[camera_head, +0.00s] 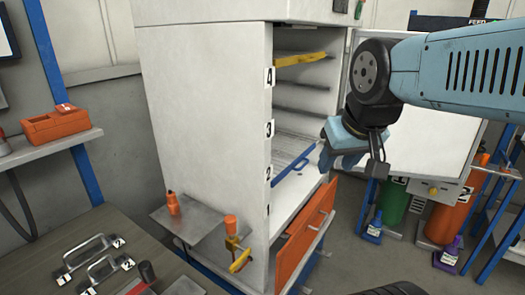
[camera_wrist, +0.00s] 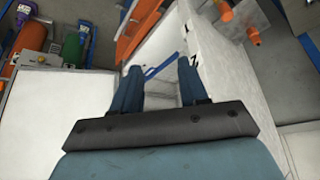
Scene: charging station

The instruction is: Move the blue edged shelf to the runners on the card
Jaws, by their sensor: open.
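The blue edged shelf (camera_head: 297,164) sits low inside the tall white cabinet (camera_head: 200,120), near the number 2 label. Its blue front edge also shows in the wrist view (camera_wrist: 161,66), beyond and between my fingers. My gripper (camera_head: 343,152) is open and empty in front of the cabinet opening, to the right of the shelf's edge and apart from it. In the wrist view my two blue fingers (camera_wrist: 160,88) stand spread. Numbers run up the cabinet's front edge, with 3 (camera_head: 269,129) and 4 (camera_head: 269,76) above. I cannot make out a readable card.
A yellow edged shelf (camera_head: 302,59) sits high in the cabinet. An orange front (camera_head: 308,222) juts out below the opening. The white door (camera_head: 430,135) stands open at right. A small side shelf (camera_head: 190,222) with orange items projects at left.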

